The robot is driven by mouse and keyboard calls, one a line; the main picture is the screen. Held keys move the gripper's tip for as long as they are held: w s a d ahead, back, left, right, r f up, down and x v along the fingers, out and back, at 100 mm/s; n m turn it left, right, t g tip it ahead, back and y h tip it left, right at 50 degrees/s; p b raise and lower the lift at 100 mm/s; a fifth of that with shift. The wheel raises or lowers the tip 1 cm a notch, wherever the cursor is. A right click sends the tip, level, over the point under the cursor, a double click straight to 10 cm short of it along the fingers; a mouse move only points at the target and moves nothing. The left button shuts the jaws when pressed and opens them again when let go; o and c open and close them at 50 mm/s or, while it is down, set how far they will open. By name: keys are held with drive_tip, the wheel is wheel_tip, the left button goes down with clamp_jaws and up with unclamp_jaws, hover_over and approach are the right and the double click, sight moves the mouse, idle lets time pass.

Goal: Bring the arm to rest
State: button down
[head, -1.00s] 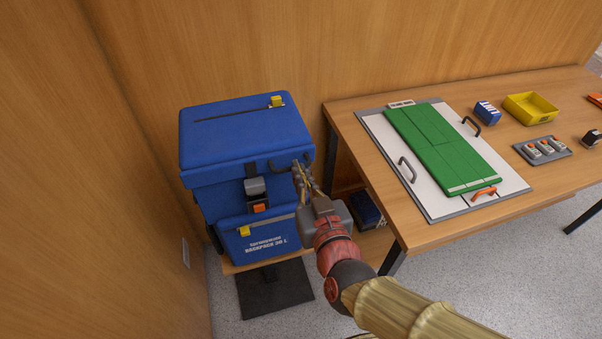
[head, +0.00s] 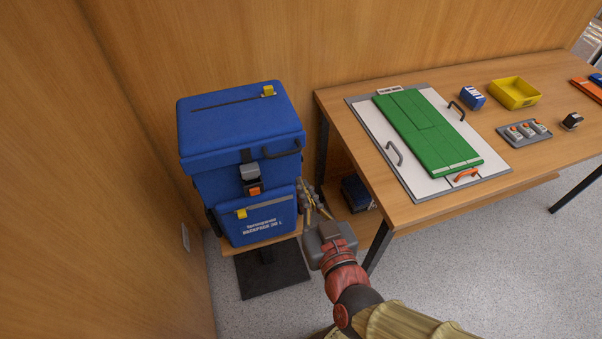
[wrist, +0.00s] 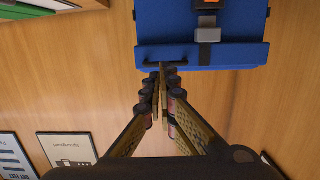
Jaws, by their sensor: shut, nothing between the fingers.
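My gripper (head: 312,200) is shut and empty in the head view. It hangs beside the lower right side of a blue backpack (head: 240,125), in front of the gap between the backpack and the table. In the wrist view my gripper (wrist: 161,72) has its fingertips together, and the backpack (wrist: 235,55) with its dark handle lies beyond them. I cannot tell from the wrist view whether the tips touch the handle, but in the head view they are apart from it.
The backpack rests on a small stand with a dark base (head: 272,268). To the right is a wooden table (head: 420,215) holding a green folded panel (head: 425,130), a yellow bin (head: 514,93) and a grey tray (head: 525,133). A wooden wall stands behind. Grey floor is open at the lower right.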

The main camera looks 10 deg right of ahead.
drive_tip(key=shift+s+f, duration=0.2)
drive_tip(key=shift+s, duration=0.05)
drive_tip(key=s+a+f+n+g+y, duration=0.3)
drive_tip(key=s+a+f+g, duration=0.4)
drive_tip(key=s+g, duration=0.2)
drive_tip(key=d+r+m+h, duration=0.1)
drive_tip(key=d+r+h, duration=0.1)
drive_tip(key=d, duration=0.4)
drive_tip(key=d+r+m+g+h, duration=0.1)
drive_tip(key=d+r+m+h, duration=0.1)
drive_tip(key=d+r, duration=0.3)
drive_tip(key=d+r+m+h, duration=0.2)
drive_tip(key=d+r, duration=0.2)
drive_tip(key=d, duration=0.5)
drive_tip(key=shift+d+r, duration=0.15)
